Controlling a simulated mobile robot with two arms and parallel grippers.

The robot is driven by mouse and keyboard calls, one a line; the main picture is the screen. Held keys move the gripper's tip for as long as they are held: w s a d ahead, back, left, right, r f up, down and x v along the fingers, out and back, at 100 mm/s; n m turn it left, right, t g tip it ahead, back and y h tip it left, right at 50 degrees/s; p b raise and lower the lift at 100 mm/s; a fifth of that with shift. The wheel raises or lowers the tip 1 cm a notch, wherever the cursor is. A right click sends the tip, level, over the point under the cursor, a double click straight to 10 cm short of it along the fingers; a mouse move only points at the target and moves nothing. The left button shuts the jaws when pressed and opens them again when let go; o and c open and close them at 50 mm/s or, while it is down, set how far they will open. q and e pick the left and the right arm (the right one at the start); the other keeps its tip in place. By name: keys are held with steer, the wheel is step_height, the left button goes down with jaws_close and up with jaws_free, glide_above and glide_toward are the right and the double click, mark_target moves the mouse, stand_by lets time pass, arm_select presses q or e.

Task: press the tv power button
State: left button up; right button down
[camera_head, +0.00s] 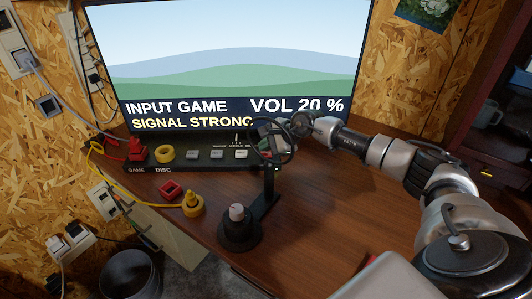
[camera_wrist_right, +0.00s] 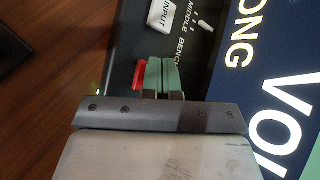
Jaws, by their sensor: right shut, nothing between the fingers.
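The TV (camera_head: 235,60) stands at the back of the bench with its screen lit, showing "INPUT GAME", "VOL 20 %" and "SIGNAL STRONG". A dark control panel (camera_head: 210,165) with several grey and white buttons runs below the screen. My right gripper (camera_head: 268,135) is over the panel's right end, partly behind a black loop. In the wrist view its green-padded fingers (camera_wrist_right: 161,68) are shut and empty, over the panel beside a red button (camera_wrist_right: 139,78). The fingers partly cover the red button, and I cannot tell whether they touch it. The white INPUT button (camera_wrist_right: 163,15) is nearby. My left gripper is not in view.
A black stand (camera_head: 265,195) with the loop and a round knob (camera_head: 237,213) stand in front of the panel. A red block (camera_head: 170,190), yellow plug (camera_head: 192,205) and yellow ring (camera_head: 165,154) are at the left. The bench's right part is clear apart from my arm.

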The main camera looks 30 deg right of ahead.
mark_target(266, 154)
steer(key=shift+f+b, duration=0.35)
steer(key=shift+f, duration=0.05)
stand_by(0.5)
steer(key=shift+r+p, duration=0.55)
steer(key=shift+r, duration=0.35)
steer(key=shift+r+p, duration=1.45)
steer(key=shift+r, duration=1.05)
